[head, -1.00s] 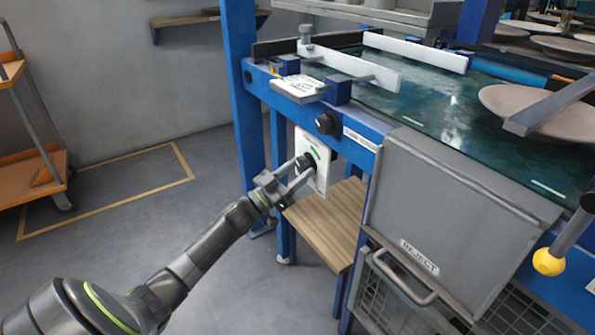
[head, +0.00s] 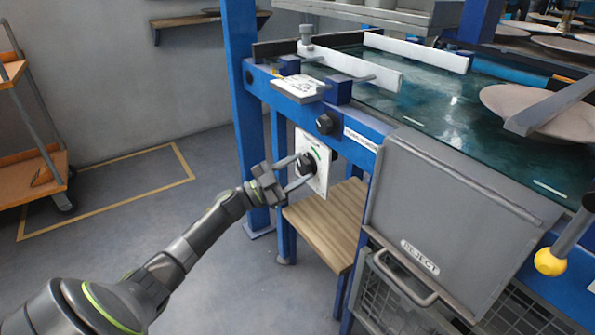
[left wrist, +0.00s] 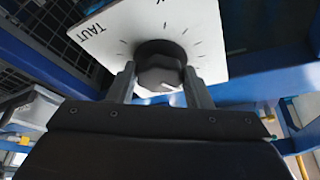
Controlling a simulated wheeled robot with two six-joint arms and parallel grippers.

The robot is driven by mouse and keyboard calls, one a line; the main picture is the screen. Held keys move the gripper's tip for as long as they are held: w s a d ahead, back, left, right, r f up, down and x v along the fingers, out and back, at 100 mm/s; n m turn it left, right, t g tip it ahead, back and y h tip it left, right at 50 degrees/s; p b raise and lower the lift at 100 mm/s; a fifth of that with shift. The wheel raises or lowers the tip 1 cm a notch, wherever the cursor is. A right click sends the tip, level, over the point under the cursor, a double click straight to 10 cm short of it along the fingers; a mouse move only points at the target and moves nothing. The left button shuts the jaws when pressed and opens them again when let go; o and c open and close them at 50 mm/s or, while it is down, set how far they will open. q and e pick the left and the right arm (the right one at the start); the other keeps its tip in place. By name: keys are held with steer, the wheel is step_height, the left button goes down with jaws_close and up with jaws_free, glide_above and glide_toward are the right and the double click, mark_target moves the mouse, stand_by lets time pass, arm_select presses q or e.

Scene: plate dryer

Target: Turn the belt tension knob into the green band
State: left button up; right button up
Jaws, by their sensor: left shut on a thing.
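The belt tension knob (head: 307,162) is dark and round, on a white dial plate (head: 323,184) at the front of the blue frame. In the left wrist view the knob (left wrist: 158,62) has a white pointer line on its lower rim. The dial plate (left wrist: 205,25) there shows tick marks and the word TAUT. A small green mark (head: 317,152) shows on the plate in the head view; I see no green on the dial in the wrist view. My left gripper (head: 303,170) is shut on the knob, one finger on each side; its fingers also show in the wrist view (left wrist: 160,84). My right gripper is out of view.
A second dark knob (head: 325,123) sits on the blue rail above the dial. A wooden shelf (head: 325,225) is below it. The grey REJECT bin (head: 440,215) stands to the right, with a yellow ball handle (head: 549,262) beyond. The floor to the left is open.

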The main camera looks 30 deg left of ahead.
arm_select(q)
steer(key=m+g, duration=0.1)
steer(key=m, duration=0.2)
steer(key=m+g+h, duration=0.1)
steer(key=m, duration=0.3)
steer(key=shift+a+r+g, duration=0.2)
steer(key=shift+g, duration=0.2)
steer(key=m+g+p, duration=0.1)
steer(key=m, duration=0.2)
steer(key=shift+r+m, duration=0.1)
steer(key=shift+m, duration=0.2)
steer(key=shift+m+g, duration=0.5)
steer(key=shift+m, duration=0.4)
steer(key=o, duration=1)
